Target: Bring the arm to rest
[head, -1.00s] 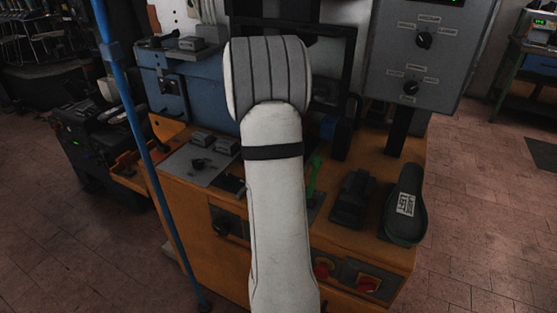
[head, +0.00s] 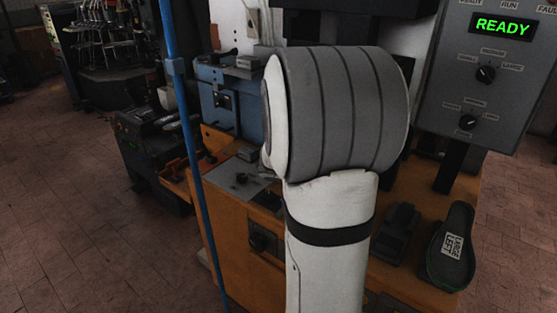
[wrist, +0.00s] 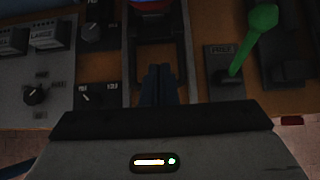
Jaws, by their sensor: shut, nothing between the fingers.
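My white and grey arm (head: 331,210) stands large in the middle of the head view, bent at a thick grey joint, and covers part of the orange bench. My gripper is hidden behind it there. In the wrist view my gripper (wrist: 158,85) shows as two dark fingers close together, shut and empty, over the bench's control panels. A green-knobbed lever (wrist: 250,42) stands to the right of the fingers, apart from them.
A control box (head: 482,92) at the right shows a green READY display (head: 502,26). A dark sole-shaped piece (head: 449,247) marked LARGE LEFT lies on the orange bench (head: 236,218). A blue pole (head: 187,150) stands left of my arm. Knobs (wrist: 34,94) and dark blocks sit on the panels.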

